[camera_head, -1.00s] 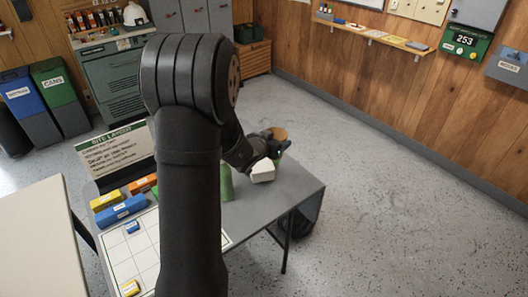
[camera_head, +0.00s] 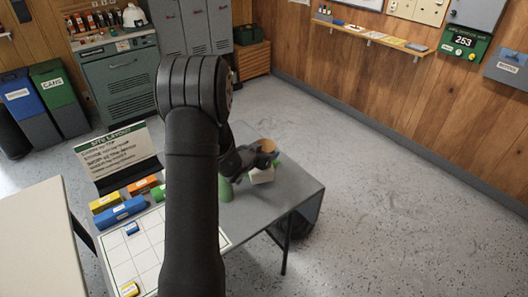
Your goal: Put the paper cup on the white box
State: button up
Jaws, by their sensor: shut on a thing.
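The paper cup (camera_head: 267,145) shows as a small tan round shape at the end of my arm, above the white box in the picture. My gripper (camera_head: 262,155) is shut on the cup, and its dark body hides part of it. The white box (camera_head: 262,176) sits on the grey table, partly covered by my gripper. I cannot tell whether the cup touches the box top or is held above it.
A green object (camera_head: 225,190) stands just left of the white box, partly behind my arm. Blue (camera_head: 121,211), yellow (camera_head: 104,202) and orange (camera_head: 142,186) blocks lie at the table's left by a white grid sheet (camera_head: 137,258). The table's right side (camera_head: 298,188) is clear.

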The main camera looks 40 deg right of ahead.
jog(key=shift+f, duration=0.2)
jog(key=o, duration=0.9)
jog(key=shift+o, duration=0.2)
jog(key=shift+r, duration=0.1)
jog(key=shift+r, duration=0.2)
jog(key=v, duration=1.2)
jog(key=shift+f, duration=0.1)
